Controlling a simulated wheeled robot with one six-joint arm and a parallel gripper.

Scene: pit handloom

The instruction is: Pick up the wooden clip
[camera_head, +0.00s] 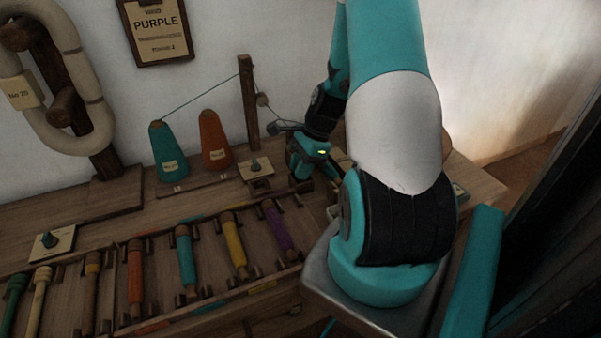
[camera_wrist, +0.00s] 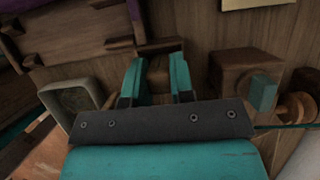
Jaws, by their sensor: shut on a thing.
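My gripper (camera_wrist: 157,68) points down at the wooden bench top, its two teal fingers on either side of a small brown wooden piece, the wooden clip (camera_wrist: 158,84). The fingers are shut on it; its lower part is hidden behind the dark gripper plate. Whether it touches the bench is not clear. In the head view my gripper (camera_head: 313,170) is low over the bench, right of the orange cone, and the clip cannot be made out there.
A wooden block with a teal piece (camera_wrist: 263,92) stands close right of the fingers, and a grey-rimmed dish (camera_wrist: 70,98) lies left. In the head view, a teal cone (camera_head: 168,155), an orange cone (camera_head: 214,143) and a post (camera_head: 249,103) stand left. A rack of coloured bobbins (camera_head: 186,262) lies in front.

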